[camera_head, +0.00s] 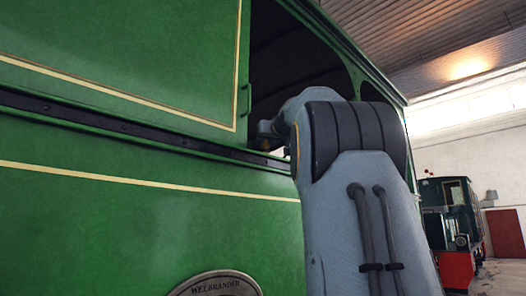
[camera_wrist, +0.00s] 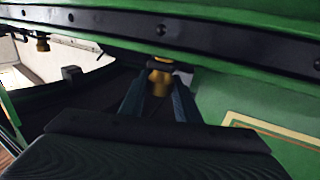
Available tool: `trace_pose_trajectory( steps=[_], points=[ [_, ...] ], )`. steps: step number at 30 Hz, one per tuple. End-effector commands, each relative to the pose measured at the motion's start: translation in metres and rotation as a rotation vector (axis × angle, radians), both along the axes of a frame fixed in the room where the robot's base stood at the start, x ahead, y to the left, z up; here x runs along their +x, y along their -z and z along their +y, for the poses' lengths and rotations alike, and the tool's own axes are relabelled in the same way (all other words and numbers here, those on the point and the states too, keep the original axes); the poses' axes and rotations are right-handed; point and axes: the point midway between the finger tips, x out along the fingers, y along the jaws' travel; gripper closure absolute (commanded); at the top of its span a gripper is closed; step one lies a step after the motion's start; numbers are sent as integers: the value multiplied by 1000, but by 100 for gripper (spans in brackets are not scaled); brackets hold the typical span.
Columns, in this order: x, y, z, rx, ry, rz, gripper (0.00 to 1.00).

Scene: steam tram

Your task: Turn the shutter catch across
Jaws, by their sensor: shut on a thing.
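The shutter catch (camera_wrist: 160,80) is a small brass knob with a dark top, just under the dark bolted rail in the wrist view. The two fingers of my gripper (camera_wrist: 161,88) stand on either side of it and are shut on it. In the head view my arm hides most of the gripper and the catch at the lower edge of the window opening. The green shutter panel (camera_head: 130,50) with a cream line lies left of the opening, with a small green handle (camera_head: 246,100) at its edge.
The dark bolted rail (camera_head: 100,121) runs along the green tram side below the panel. An oval nameplate (camera_head: 215,285) is low on the side. Another locomotive (camera_head: 448,225) stands far right.

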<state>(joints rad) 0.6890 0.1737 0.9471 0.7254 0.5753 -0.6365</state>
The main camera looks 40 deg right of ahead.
Motion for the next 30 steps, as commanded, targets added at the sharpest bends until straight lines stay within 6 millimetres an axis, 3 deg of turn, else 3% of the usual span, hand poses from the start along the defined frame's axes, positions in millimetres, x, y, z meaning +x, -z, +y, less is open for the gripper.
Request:
trace_pose_trajectory(
  steps=[13, 14, 15, 25, 30],
  points=[
    [0, 1, 0, -3, -20, 2, 93],
    [0, 1, 0, -3, -20, 2, 67],
    [0, 1, 0, -4, -20, 1, 63],
    [-3, 0, 2, -4, -20, -1, 63],
    [-19, 2, 6, -5, -18, -2, 63]
  ],
)
